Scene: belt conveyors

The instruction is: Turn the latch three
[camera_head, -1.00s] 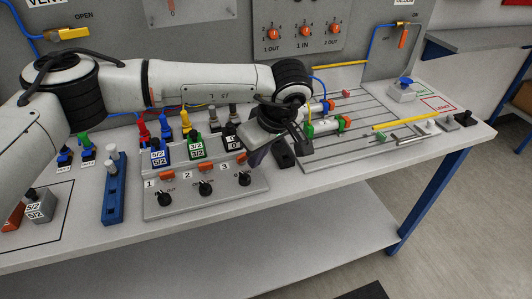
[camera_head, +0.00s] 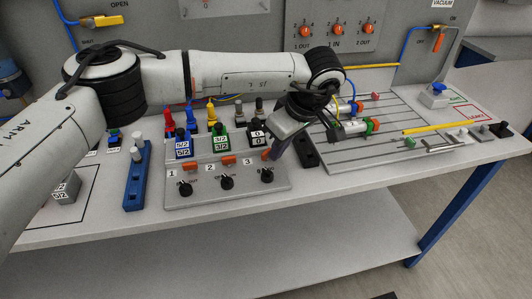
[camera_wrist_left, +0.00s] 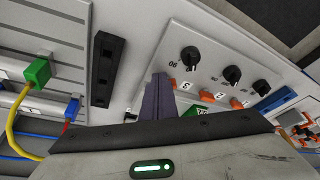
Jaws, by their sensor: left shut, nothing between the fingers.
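A grey panel (camera_head: 210,201) on the bench front carries three black knobs with orange latches behind them, numbered 1 to 3. The knob of number three (camera_head: 267,175) is the rightmost in the head view; in the wrist view it is the nearest one (camera_wrist_left: 190,55). The orange latch three (camera_head: 266,154) sits behind it, beside the fingers. My left gripper (camera_head: 272,155) has purple fingers, pressed together and empty, pointing down at the latch. In the left wrist view its fingertips (camera_wrist_left: 161,80) are close to the orange latch (camera_wrist_left: 190,87); contact is unclear. My right gripper is not in view.
Behind the panel stand blue (camera_head: 183,146), green (camera_head: 220,140) and black valve blocks with levers. A black bar (camera_head: 305,151) lies just right of the gripper. A blue block (camera_head: 137,177) stands to the left. A grooved plate (camera_head: 385,140) with cylinders spreads to the right.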

